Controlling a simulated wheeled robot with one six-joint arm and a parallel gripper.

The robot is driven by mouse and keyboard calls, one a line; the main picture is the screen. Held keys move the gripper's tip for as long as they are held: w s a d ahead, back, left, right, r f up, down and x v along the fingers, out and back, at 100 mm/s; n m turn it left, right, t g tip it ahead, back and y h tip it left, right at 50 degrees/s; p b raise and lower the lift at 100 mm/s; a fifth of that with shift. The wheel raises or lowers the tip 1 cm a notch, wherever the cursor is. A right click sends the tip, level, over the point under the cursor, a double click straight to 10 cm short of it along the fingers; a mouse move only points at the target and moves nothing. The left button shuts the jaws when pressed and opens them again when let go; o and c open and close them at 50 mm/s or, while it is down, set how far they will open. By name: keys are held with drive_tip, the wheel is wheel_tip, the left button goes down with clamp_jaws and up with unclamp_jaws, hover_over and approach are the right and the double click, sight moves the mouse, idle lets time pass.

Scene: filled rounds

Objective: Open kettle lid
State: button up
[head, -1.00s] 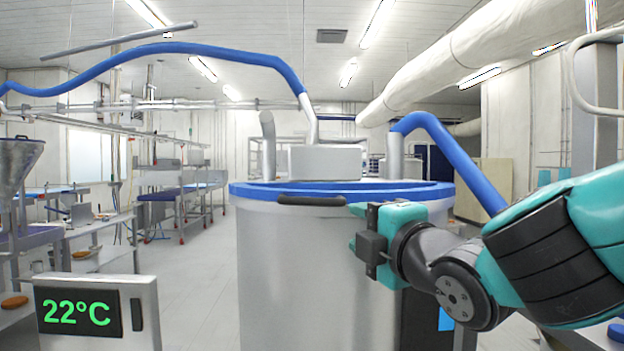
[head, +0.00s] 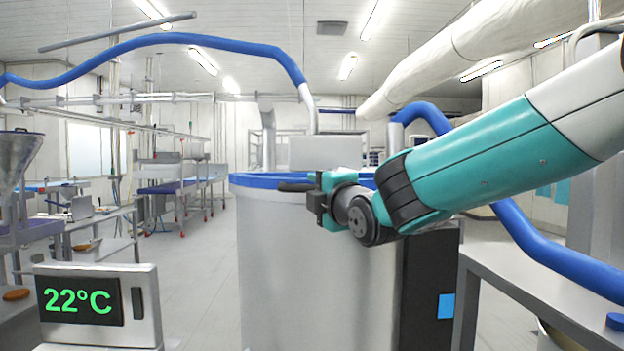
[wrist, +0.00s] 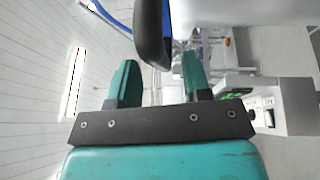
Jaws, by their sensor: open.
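The kettle (head: 290,270) is a large grey cylinder with a blue rim (head: 250,180) around its top. A dark handle (head: 293,187) sticks out at the front of the rim. My gripper (head: 314,198) is at the right end of this handle and hides part of it. In the wrist view my gripper (wrist: 158,68) is open, with its two teal fingers apart. The dark handle (wrist: 152,40) shows there between the fingertips, its end reaching down into the gap. I cannot tell whether either finger touches it.
A display box (head: 95,305) reading 22°C stands at the front left. A metal table (head: 530,275) is at the right, with a blue hose (head: 545,245) curving down near it. A grey box (head: 325,151) sits atop the kettle. Open floor (head: 200,270) lies left of the kettle.

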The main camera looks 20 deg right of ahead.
drive_tip(key=shift+w+a+r+p, duration=0.15)
drive_tip(key=shift+w+p, duration=0.2)
drive_tip(key=shift+w, duration=1.1)
drive_tip(key=shift+c, duration=0.3)
